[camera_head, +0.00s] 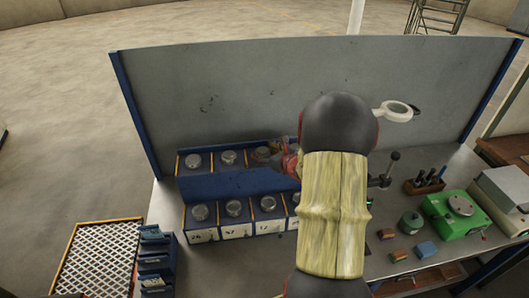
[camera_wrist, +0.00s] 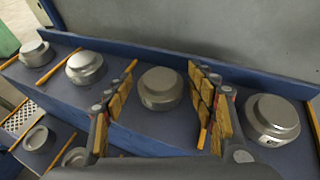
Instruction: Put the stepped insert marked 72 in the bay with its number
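My gripper (camera_wrist: 162,66) is open over the back row of a blue stepped rack (camera_head: 226,184). In the wrist view a metal stepped insert (camera_wrist: 161,88) shows between the two fingers, with a gap on both sides; I cannot tell how far the fingers reach down beside it. Other inserts stand in the back row, left (camera_wrist: 85,67), far left (camera_wrist: 35,52) and right (camera_wrist: 271,119). No number 72 is legible on any insert. The front row has white number labels (camera_head: 235,232), small and partly hidden by my arm in the head view; the third looks like 12 or 72.
Yellow dividers (camera_wrist: 58,67) separate the bays. A grey panel (camera_head: 230,90) stands close behind the rack. To the right are a green device (camera_head: 455,212), a tool holder (camera_head: 425,184) and small blocks (camera_head: 398,255). Blue bins (camera_head: 155,260) stand at the front left.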

